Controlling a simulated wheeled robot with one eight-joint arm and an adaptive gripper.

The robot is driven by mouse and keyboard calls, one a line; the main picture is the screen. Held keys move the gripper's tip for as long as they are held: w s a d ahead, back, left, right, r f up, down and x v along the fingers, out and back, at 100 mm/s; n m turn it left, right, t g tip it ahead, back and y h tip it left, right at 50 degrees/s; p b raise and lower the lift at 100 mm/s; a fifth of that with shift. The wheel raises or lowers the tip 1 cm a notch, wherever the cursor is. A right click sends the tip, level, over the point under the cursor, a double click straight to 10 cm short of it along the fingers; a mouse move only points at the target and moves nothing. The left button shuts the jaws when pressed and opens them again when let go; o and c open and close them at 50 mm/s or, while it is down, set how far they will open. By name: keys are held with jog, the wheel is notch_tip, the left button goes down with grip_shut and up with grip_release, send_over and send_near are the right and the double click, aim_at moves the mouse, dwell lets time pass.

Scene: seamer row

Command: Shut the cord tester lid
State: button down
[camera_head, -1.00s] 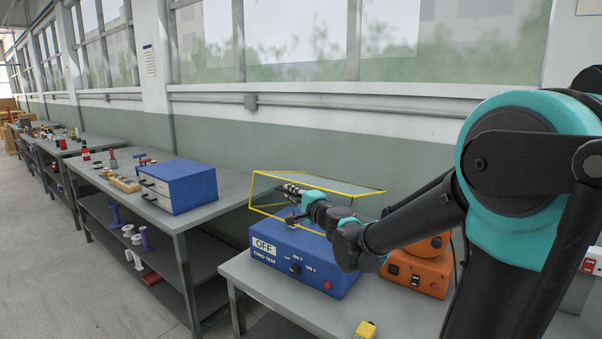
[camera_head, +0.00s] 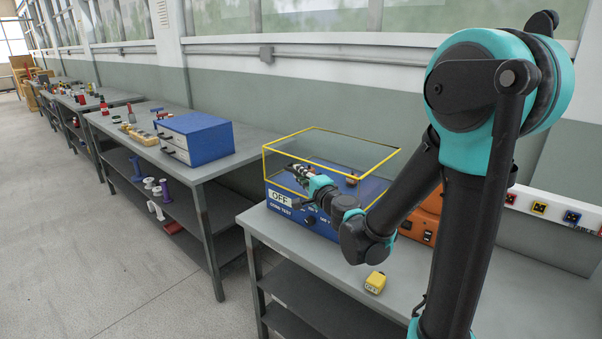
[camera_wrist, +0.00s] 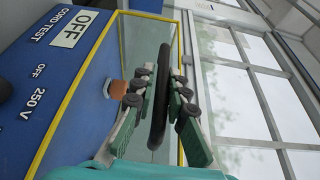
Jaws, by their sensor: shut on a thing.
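The cord tester (camera_head: 281,197) is a blue box with an OFF label, at the left end of the near bench. Its clear lid (camera_head: 290,138) has yellow edges and sits low, roughly level, over the tester's top. I cannot tell if a small gap is left at its front edge. My gripper (camera_head: 298,171) is at the lid's front. In the wrist view my gripper (camera_wrist: 160,95) is shut on the dark lid handle (camera_wrist: 159,117). The tester's face (camera_wrist: 57,75) shows at left there, beside the yellow lid edge (camera_wrist: 82,90).
An orange unit (camera_head: 420,226) stands right of the tester, partly behind my arm. A small yellow block (camera_head: 375,282) lies on the near bench (camera_head: 325,262). A blue drawer cabinet (camera_head: 205,140) stands on the bench to the left. A socket strip (camera_head: 550,212) is at the right.

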jog(key=shift+s+a+f, duration=0.1)
jog(key=shift+s+a, duration=0.05)
jog(key=shift+s, duration=0.1)
jog(key=c, duration=1.8)
grip_release()
jog(key=shift+c, duration=0.2)
jog(key=shift+s+d, duration=0.25)
jog(key=v, duration=1.1)
jog(key=shift+s, duration=0.15)
